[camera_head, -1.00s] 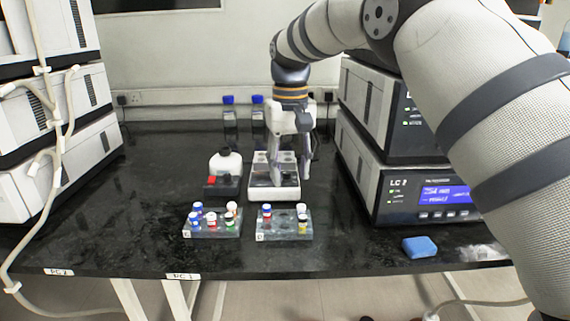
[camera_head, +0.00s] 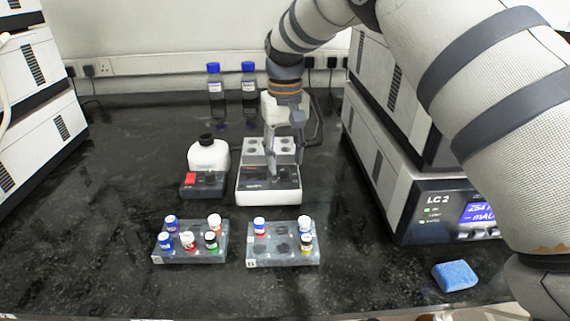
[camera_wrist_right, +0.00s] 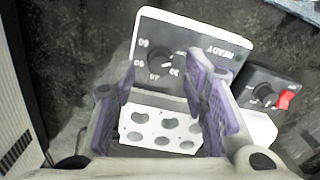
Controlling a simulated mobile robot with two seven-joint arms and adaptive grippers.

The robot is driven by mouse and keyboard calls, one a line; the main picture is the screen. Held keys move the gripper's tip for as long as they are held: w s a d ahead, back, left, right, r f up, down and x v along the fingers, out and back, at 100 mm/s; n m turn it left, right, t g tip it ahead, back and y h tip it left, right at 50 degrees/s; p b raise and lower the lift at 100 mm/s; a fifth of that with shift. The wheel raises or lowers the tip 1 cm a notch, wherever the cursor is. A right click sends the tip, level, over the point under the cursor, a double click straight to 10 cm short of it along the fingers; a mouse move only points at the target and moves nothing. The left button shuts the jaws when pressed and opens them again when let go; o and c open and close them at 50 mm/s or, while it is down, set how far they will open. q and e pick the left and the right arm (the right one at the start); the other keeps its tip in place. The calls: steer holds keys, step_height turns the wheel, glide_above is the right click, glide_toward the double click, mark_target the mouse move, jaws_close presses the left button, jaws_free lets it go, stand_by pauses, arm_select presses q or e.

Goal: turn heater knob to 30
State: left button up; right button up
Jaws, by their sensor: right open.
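The white heater (camera_head: 269,197) stands mid-bench with a dark panel and a block of round holes behind it. In the right wrist view its panel (camera_wrist_right: 205,47) appears upside down, with a dark round knob (camera_wrist_right: 163,58), numbers around it and a READY label. The pointer's exact setting is too blurred to read. My right gripper (camera_head: 284,160) hangs over the heater, fingers pointing down. In its wrist view the open, purple-padded gripper (camera_wrist_right: 163,85) has nothing between its fingers; the knob lies beyond the tips, apparently untouched. My left gripper is not in view.
A small device with a red switch (camera_head: 190,179) and a white bottle (camera_head: 208,157) stand left of the heater. Two vial racks (camera_head: 190,254) (camera_head: 284,258) stand in front. LC instruments (camera_head: 400,200) stand close on the right, and a blue sponge (camera_head: 455,276) lies at front right.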

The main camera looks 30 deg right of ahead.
mark_target(284, 169)
steer(key=shift+f, duration=1.5)
jaws_close()
steer(key=shift+r+m, duration=0.1)
steer(key=shift+m, duration=0.2)
steer(key=m+p, duration=0.1)
steer(key=m, duration=0.3)
steer(key=shift+w+m, duration=0.1)
steer(key=shift+m, duration=0.3)
steer(key=m, duration=0.6)
steer(key=shift+m, duration=0.3)
jaws_free()
